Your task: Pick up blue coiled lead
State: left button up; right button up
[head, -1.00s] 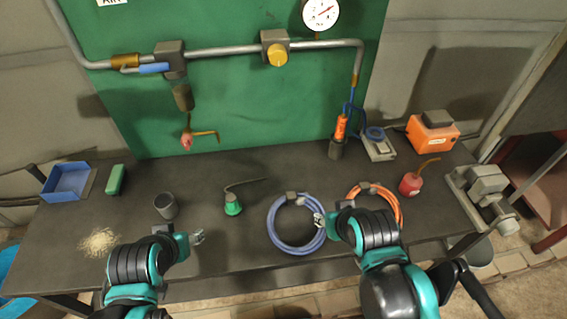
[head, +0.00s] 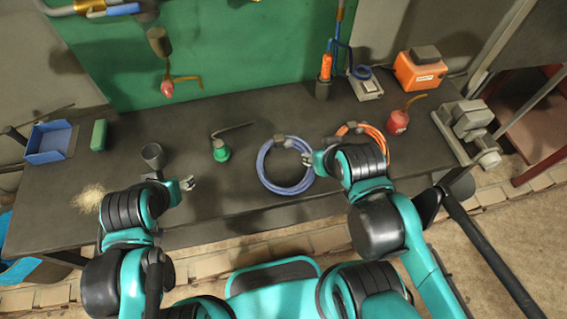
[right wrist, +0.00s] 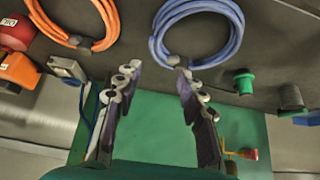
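The blue coiled lead (head: 263,171) lies flat on the dark bench in the middle of the head view, with a dark clip at its far side. It also shows in the right wrist view (right wrist: 237,38), its clip just beyond the fingertips. My right gripper (head: 308,158) is at the coil's right edge in the head view. In the right wrist view its fingers (right wrist: 159,72) are spread with nothing between them. My left gripper (head: 189,183) hangs over the bench's front part, left of the coil, apparently empty. Its fingers are too small to read.
An orange coil (head: 376,137) lies close right of the blue one, partly behind my right arm. A green-based oil can (head: 221,152) and a dark cup (head: 152,156) stand to the left. A red can (head: 398,122) and a grey machine (head: 466,120) are at right.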

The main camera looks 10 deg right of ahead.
jog(key=shift+o, duration=0.3)
jog(key=shift+w+r, duration=0.1)
jog(key=n+g+p, duration=0.2)
jog(key=g, duration=0.1)
send_near(308, 151)
jog(key=w+n+g+p, duration=0.1)
jog(key=g, duration=0.1)
jog(key=w+g+p, duration=0.1)
jog(key=w, duration=0.1)
jog(key=shift+d+f+n+g, duration=0.2)
jog(key=shift+f+n+g, duration=0.15)
jog(key=shift+n+g, duration=0.05)
jog(key=shift+f, duration=0.55)
jog(key=f+b, duration=0.1)
jog(key=f, duration=0.4)
jog(key=f+b, duration=0.1)
jog(key=f, duration=0.1)
jog(key=shift+w+a+f+b, duration=0.25)
jog(key=shift+f+b, duration=0.1)
grip_shut()
